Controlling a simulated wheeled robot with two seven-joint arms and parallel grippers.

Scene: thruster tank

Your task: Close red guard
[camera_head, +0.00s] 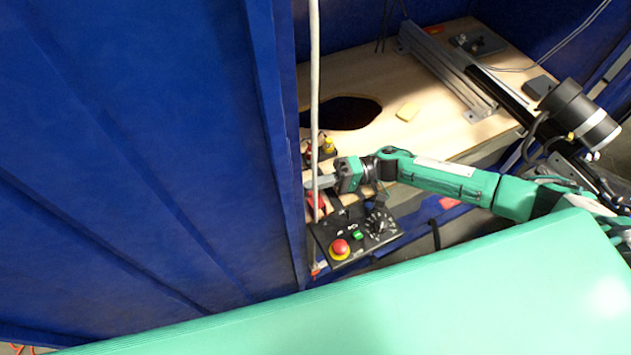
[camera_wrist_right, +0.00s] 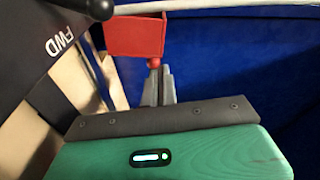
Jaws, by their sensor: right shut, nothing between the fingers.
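The red guard (camera_wrist_right: 135,38) is a boxy red cover at the top of the right wrist view. A small red rounded piece (camera_wrist_right: 154,63) sits just below its right side. My right gripper (camera_wrist_right: 158,72) is shut and empty, its grey fingertips right by that piece; I cannot tell whether they touch. In the head view the right gripper (camera_head: 312,184) reaches left beside the blue curtain, and red parts (camera_head: 315,201) show just below its fingers. My left gripper is not in view.
A black control panel (camera_head: 375,243) with a red emergency button (camera_head: 339,249) and a black dial lies below the gripper. A white vertical pole (camera_head: 315,90) and a blue curtain (camera_head: 150,140) stand close by the fingers. Behind is a wooden tabletop (camera_head: 440,120) with a dark hole.

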